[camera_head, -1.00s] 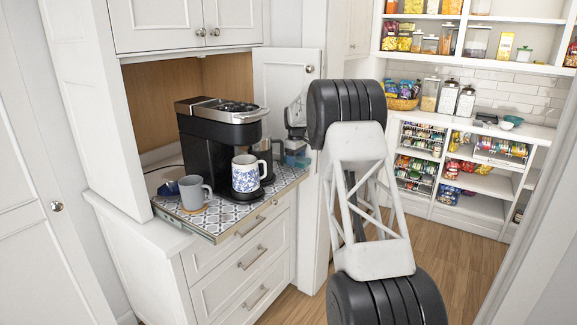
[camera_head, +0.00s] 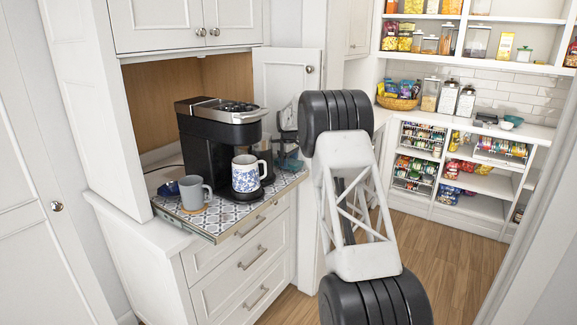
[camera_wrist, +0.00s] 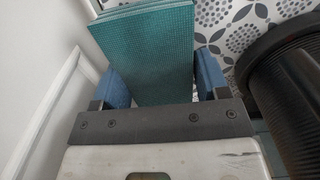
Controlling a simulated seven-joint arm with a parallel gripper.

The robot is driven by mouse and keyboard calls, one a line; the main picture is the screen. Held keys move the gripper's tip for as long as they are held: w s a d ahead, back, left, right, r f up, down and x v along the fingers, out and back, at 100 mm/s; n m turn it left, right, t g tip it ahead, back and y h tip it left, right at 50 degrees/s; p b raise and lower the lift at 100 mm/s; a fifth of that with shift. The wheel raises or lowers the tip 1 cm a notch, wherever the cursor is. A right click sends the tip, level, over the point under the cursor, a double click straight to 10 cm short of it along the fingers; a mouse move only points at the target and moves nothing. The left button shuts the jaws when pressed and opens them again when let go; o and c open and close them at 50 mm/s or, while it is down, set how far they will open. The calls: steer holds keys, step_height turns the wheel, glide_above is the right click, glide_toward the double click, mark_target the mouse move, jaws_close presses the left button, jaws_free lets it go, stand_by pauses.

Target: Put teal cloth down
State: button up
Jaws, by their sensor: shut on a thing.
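The teal cloth (camera_wrist: 150,45) is a folded, textured stack between my gripper's blue finger pads in the wrist view. My gripper (camera_wrist: 163,82) is shut on it. The patterned tray (camera_wrist: 235,30) shows behind the cloth in the wrist view; I cannot tell whether the cloth touches it. My gripper (camera_head: 288,160) is at the tray's back right there, partly hidden by my arm, so the cloth is hard to make out.
A black coffee maker (camera_head: 205,135) stands on the tray, with a blue-and-white mug (camera_head: 246,178) at its front. A grey mug (camera_head: 193,191) stands at the tray's left front. An open cabinet door (camera_head: 277,75) is behind my gripper.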

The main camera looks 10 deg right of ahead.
steer(key=shift+f, duration=0.8)
steer(key=shift+f, duration=0.1)
steer(key=o, duration=1)
step_height(320, 180, up, 12)
steer(key=shift+r, duration=0.1)
steer(key=shift+r, duration=0.1)
stand_by(0.4)
